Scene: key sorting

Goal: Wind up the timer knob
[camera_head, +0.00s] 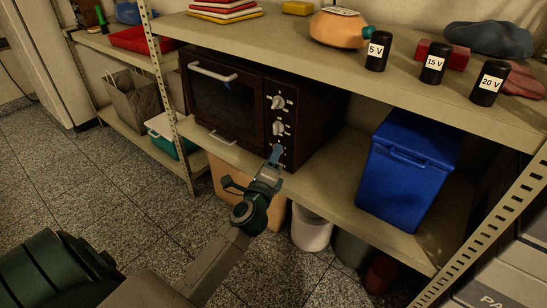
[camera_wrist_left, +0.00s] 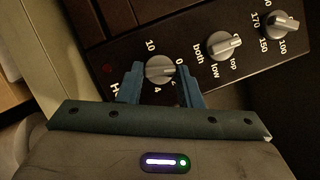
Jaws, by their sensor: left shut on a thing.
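A dark brown toaster oven (camera_head: 225,98) stands on the middle shelf, with three silver knobs in a column on its front right. The timer knob (camera_wrist_left: 160,70), the lowest one, shows in the left wrist view between my fingers, with the numbers 10, 0 and 4 around it. My left gripper (camera_head: 274,160) reaches up from the floor side to the lower knob; in the left wrist view its blue-green fingers (camera_wrist_left: 166,84) are shut on the knob's sides. In the head view the gripper hides the timer knob. My right gripper is not in view.
Above the timer knob are a both/low/top knob (camera_wrist_left: 224,45) and a temperature knob (camera_wrist_left: 279,25). A blue bin (camera_head: 405,170) stands to the right on the same shelf. A metal post (camera_head: 170,90) stands left of the oven.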

